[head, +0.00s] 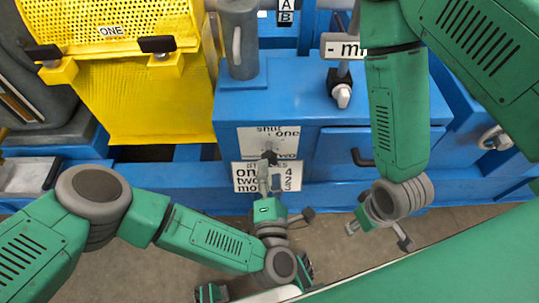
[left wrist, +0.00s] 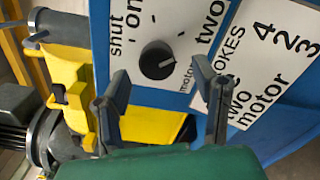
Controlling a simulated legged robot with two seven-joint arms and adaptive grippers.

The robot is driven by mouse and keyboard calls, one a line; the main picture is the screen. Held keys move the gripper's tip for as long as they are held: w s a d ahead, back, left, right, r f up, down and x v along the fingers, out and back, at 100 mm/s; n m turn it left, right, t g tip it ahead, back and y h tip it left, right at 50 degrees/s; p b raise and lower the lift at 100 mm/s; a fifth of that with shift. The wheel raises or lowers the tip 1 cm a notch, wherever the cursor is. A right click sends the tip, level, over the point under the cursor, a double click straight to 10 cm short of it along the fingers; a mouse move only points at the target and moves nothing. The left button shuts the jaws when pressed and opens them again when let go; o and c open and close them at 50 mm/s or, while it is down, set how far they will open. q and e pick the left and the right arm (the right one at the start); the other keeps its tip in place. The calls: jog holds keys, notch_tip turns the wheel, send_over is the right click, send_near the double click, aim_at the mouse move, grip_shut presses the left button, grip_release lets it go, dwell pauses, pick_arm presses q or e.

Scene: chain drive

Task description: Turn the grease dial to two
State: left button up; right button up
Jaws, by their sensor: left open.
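The grease dial (left wrist: 158,60) is a round black knob on a white plate marked shut, one, two and motor. In the left wrist view, the plate (left wrist: 185,20) is tilted, and I cannot tell for sure which mark the knob points to. My right gripper (head: 378,236) hangs empty at the right, fingers apart.
A second plate (head: 293,172), lettered with strokes and numbers, sits just below the dial plate. A blue drawer front (head: 343,140) with a black handle is to the right. A yellow guard (head: 140,100) stands at the left. Bare floor (head: 335,240) lies in front.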

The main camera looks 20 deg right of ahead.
pick_arm(q)
jog(key=v, duration=0.5)
jog(key=shift+s, duration=0.3)
